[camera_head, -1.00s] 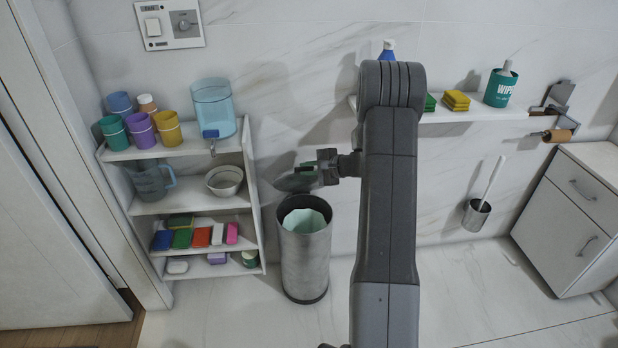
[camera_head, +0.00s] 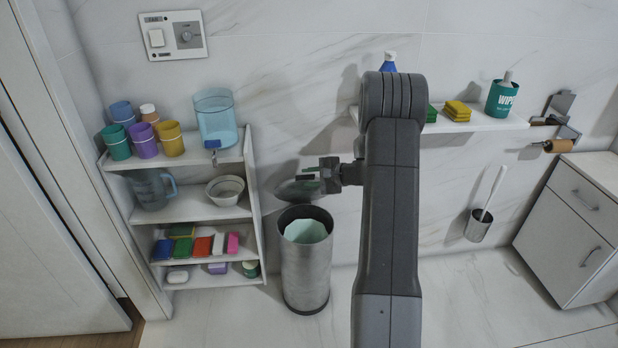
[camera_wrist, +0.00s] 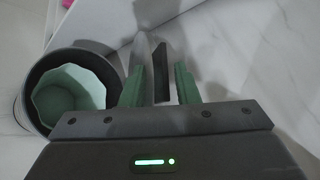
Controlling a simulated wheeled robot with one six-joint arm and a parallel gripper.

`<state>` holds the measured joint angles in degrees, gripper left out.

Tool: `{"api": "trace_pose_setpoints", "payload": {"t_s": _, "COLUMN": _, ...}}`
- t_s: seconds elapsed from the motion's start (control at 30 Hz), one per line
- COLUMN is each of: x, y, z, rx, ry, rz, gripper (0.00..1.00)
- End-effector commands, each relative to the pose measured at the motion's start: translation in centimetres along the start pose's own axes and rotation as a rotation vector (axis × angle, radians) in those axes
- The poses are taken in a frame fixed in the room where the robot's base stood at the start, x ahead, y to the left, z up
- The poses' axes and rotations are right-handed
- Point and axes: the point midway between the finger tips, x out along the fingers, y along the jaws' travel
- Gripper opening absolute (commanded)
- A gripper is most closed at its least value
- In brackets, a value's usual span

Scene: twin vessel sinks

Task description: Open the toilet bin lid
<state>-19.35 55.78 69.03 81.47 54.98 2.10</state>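The toilet bin (camera_head: 304,272) is a grey metal cylinder on the floor with a pale green liner (camera_head: 305,231) inside. Its mouth is uncovered; it also shows at the left of the wrist view (camera_wrist: 38,72). The bin lid (camera_head: 290,190) is raised, tilted up behind the mouth near the wall. My gripper (camera_head: 308,178) is beside the lid, above the bin's back rim. In the wrist view, my two green fingers (camera_wrist: 160,85) are apart, with the lid's dark thin edge (camera_wrist: 161,66) between them. Gaps show beside that edge, so the fingers do not appear clamped on it.
A white shelf unit (camera_head: 205,208) with cups, a bowl and sponges stands close left of the bin. A wall shelf (camera_head: 480,123) holds sponges and a wipes tub at right. A toilet brush (camera_head: 480,225) and white cabinet (camera_head: 575,230) are further right. Floor right of the bin is clear.

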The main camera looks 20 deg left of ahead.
Motion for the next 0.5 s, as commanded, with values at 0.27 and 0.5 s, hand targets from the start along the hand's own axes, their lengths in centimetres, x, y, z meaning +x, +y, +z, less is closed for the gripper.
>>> {"api": "trace_pose_setpoints", "payload": {"t_s": 0.27, "x": -5.5, "y": -0.2, "z": 0.0, "rx": 0.000, "ry": 0.003, "rz": -0.003, "gripper": 0.28}}
{"api": "trace_pose_setpoints", "payload": {"t_s": 0.5, "x": -10.6, "y": -0.2, "z": 0.0, "rx": 0.000, "ry": 0.003, "rz": -0.002, "gripper": 0.28}}
